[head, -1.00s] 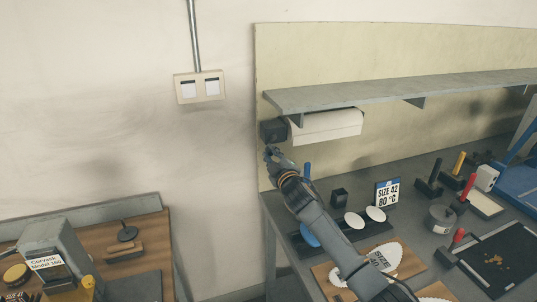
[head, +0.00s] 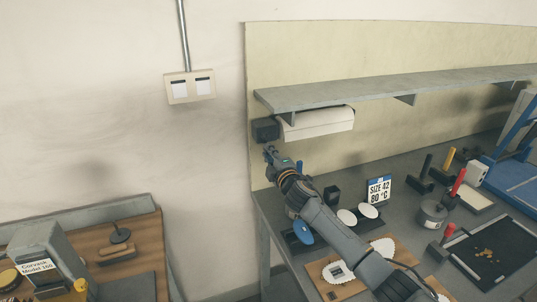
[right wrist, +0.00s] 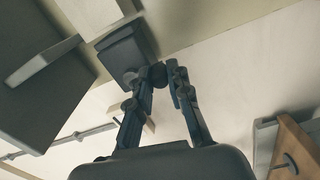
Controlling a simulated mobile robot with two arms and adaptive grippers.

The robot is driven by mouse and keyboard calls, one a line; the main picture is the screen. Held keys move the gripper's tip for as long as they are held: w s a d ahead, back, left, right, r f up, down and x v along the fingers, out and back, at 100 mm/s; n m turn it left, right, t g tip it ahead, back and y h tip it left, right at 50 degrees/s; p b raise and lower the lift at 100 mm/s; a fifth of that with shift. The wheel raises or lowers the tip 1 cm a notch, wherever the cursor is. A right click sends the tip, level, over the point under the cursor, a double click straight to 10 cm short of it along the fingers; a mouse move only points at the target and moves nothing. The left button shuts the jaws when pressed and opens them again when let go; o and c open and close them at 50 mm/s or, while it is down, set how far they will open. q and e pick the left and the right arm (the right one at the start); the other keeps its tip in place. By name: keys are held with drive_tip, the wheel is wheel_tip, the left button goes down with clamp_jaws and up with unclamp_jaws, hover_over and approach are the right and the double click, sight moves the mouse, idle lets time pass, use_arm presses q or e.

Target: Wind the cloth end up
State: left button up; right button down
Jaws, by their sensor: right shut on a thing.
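The pale cloth roll (head: 318,123) hangs under the grey shelf, with a dark block (head: 265,130) at its left end. The roll (right wrist: 92,14) and the block (right wrist: 121,50) also show in the right wrist view. No long loose end of cloth can be made out. My right gripper (head: 269,152) is just below the block. In the right wrist view its fingers (right wrist: 160,76) close on a small dark part like a knob beside the block; the part is mostly hidden by the fingertips. My left gripper is out of view.
The grey shelf (head: 400,88) runs above the roll. On the bench below are a size sign (head: 378,191), white pads, a blue disc (head: 302,232) and several upright tools. A second table (head: 130,285) stands at the lower left.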

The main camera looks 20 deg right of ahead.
drive_tip(key=c, duration=1.3)
unclamp_jaws()
drive_tip(key=shift+o, duration=0.2)
drive_tip(key=s, duration=1.2)
drive_tip(key=shift+a, duration=0.3)
drive_tip(key=shift+f, duration=0.1)
